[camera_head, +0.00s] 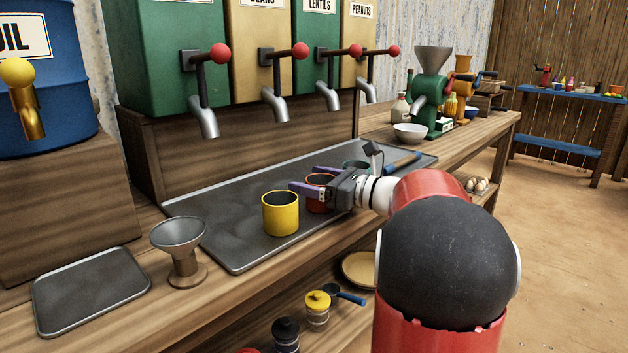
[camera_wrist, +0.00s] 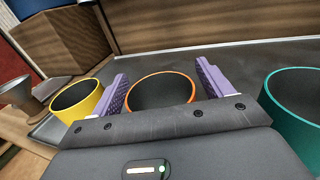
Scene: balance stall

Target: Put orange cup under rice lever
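The orange cup (camera_head: 318,206) stands on the dark metal tray, just right of the yellow cup (camera_head: 280,213). In the wrist view the orange cup (camera_wrist: 160,91) is between the two purple fingers of my gripper (camera_wrist: 161,85). My gripper (camera_head: 314,187) is open around the cup, with a small gap showing on the right side. A red-knobbed lever with a spout (camera_head: 205,90) is on the leftmost green dispenser, whose label is cut off. The other labels read beans, lentils and peanuts; no rice label is readable.
A teal cup (camera_wrist: 295,105) stands to the right of my gripper. The tray (camera_head: 235,247) is bare under the leftmost spouts. A funnel (camera_head: 180,245) on a stand, a small tray (camera_head: 90,287) and a blue oil barrel (camera_head: 45,90) are at left.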

